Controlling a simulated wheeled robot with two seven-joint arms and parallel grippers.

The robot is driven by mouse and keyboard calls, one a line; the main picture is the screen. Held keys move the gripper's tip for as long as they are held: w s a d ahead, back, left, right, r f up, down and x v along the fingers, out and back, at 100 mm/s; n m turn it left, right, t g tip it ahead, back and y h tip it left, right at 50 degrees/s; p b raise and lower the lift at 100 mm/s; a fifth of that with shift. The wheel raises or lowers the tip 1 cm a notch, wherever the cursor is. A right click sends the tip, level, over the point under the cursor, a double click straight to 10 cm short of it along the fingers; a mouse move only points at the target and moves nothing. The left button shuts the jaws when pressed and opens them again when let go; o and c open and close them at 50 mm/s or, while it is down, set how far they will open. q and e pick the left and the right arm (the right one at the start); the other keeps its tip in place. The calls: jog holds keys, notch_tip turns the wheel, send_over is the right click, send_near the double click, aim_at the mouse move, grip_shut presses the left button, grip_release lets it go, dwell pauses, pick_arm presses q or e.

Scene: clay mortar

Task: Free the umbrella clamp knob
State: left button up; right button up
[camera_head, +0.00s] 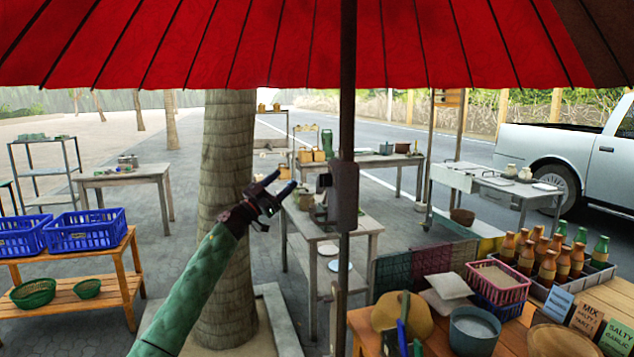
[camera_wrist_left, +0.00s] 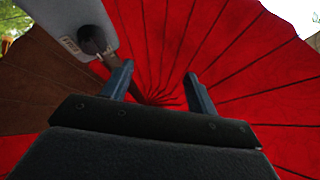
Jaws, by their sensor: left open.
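The red umbrella (camera_head: 300,45) spreads across the top of the head view, on a dark upright pole (camera_head: 348,100). A grey clamp (camera_head: 344,197) sits around the pole. A small dark knob (camera_head: 323,182) sticks out of its left side. In the left wrist view the clamp (camera_wrist_left: 75,25) is a grey labelled block at upper left, with the dark knob (camera_wrist_left: 92,40) on its face. My left gripper (camera_head: 282,186) is open and empty, left of the knob and apart from it in the head view. Its fingers (camera_wrist_left: 160,75) show the knob just beyond the left finger.
A tree trunk (camera_head: 228,200) stands behind my left arm. A wooden table with bottles (camera_head: 548,265), a red basket (camera_head: 497,285) and a grey bowl (camera_head: 474,330) is at lower right. Blue crates (camera_head: 83,232) stand at left. Air around the clamp looks open.

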aim_at(322, 180)
pick_arm(q)
jog(key=s+d+f+m+g+h, duration=0.25)
jog(key=s+d+g, duration=0.2)
jog(key=g, duration=0.35)
jog(key=shift+n+h, duration=0.25)
jog(key=shift+n, duration=0.6)
jog(key=x, duration=0.2)
jog(key=p+x, duration=0.1)
jog(key=x, duration=0.2)
jog(key=p+x, duration=0.1)
jog(key=x, duration=0.1)
jog(key=shift+s+d+r, duration=0.2)
jog(key=shift+s+r, duration=0.05)
pick_arm(e)
notch_tip(322, 180, down, 10)
jog(key=w, duration=0.1)
pick_arm(q)
jog(key=c, duration=1)
pick_arm(e)
jog(key=shift+w, duration=0.1)
